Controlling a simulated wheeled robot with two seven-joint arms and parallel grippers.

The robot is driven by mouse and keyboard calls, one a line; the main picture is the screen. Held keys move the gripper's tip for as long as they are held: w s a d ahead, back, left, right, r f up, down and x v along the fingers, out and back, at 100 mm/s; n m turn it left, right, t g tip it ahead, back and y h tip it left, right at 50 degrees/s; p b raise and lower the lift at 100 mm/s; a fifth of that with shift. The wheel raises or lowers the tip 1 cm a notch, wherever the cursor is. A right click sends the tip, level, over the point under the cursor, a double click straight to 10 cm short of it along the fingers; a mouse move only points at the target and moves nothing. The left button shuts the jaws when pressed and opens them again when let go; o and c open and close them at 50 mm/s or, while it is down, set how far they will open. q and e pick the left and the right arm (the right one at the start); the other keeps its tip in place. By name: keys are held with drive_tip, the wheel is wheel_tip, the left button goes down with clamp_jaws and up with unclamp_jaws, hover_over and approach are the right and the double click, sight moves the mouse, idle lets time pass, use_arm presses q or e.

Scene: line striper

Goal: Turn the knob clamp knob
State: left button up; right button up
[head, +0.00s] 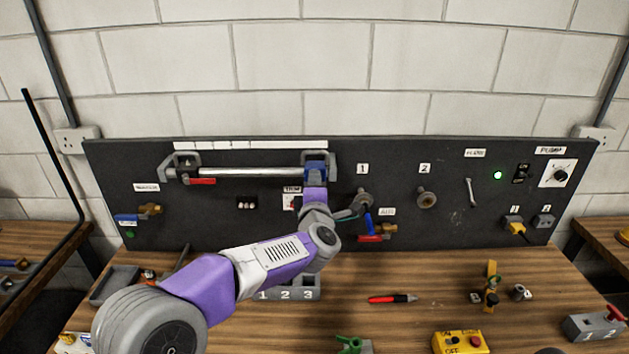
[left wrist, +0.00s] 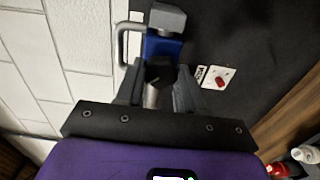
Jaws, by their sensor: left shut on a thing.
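A silver bar (head: 250,172) runs across the upper part of the dark panel between two grey brackets. The knob clamp (head: 317,168), with a blue body, is at the bar's right end; its blue body also shows in the left wrist view (left wrist: 161,46). My left gripper (head: 314,186) is at this clamp. In the left wrist view its two grey fingers (left wrist: 160,72) are closed on the clamp's dark knob (left wrist: 159,77), one finger on each side. In the head view the knob is hidden behind my gripper. My right gripper is not in view.
A red lever (head: 202,181) sits at the bar's left end. Right of my arm are valve handles, blue (head: 368,222) and red (head: 370,239). The wooden bench (head: 400,325) below holds a red pen (head: 392,299) and a yellow box (head: 461,342).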

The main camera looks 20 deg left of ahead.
use_arm(q)
drive_tip(key=shift+m+p, duration=2.3)
drive_tip(key=shift+m, duration=2.1)
drive_tip(key=o, duration=1)
drive_tip(key=shift+s, duration=0.1)
drive_tip(key=v, duration=0.7)
drive_tip(key=shift+s+d+r, duration=0.1)
drive_tip(key=shift+s+d, duration=0.05)
drive_tip(key=shift+s, duration=0.1)
drive_tip(key=shift+r, duration=0.1)
